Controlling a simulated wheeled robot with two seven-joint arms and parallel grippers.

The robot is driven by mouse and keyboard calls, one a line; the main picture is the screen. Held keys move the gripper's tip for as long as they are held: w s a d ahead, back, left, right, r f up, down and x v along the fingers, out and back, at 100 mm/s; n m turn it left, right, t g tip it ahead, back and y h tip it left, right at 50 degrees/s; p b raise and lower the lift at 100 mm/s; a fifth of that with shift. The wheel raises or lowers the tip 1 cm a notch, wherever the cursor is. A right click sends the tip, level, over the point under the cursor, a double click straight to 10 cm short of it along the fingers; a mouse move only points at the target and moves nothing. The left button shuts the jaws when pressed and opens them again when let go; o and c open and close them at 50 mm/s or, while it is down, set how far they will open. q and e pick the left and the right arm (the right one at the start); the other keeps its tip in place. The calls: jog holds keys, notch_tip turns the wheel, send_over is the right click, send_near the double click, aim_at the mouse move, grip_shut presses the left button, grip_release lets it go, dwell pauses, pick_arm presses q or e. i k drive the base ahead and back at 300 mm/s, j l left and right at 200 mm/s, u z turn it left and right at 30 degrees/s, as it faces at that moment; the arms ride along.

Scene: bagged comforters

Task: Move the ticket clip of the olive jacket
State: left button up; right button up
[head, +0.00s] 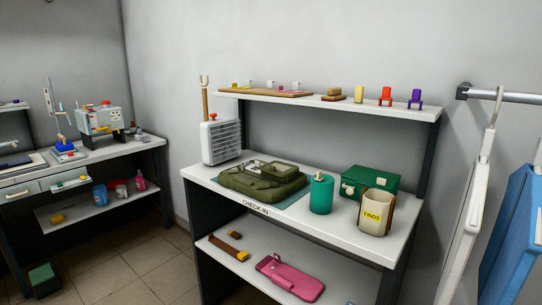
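A folded olive jacket (262,184) lies on a teal mat (295,204) on the check-in counter, in the middle of the head view. Its top has a raised olive rim around paler patches. I cannot make out which small part on it is the ticket clip. On the upper shelf stand small coloured pieces that may be clips: a yellow one (359,93), a red one (386,96) and a purple one (415,99). Neither of my grippers shows in the head view.
On the counter (345,233) stand a white slatted box (222,142), a teal canister (321,195), a green case (371,180) and a FINDS cup (373,214). A pink item (290,279) lies below. White (465,230) and blue (512,240) bags hang from a rail at right.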

aim_at(266, 188)
jog(key=i+j+z, duration=0.2)
jog(key=i+j, duration=0.15)
jog(key=i+j+z, duration=0.4)
jog(key=i+j, duration=0.15)
jog(key=j, duration=0.3)
jog(key=i+j+z, duration=0.2)
jog(key=j, duration=0.25)
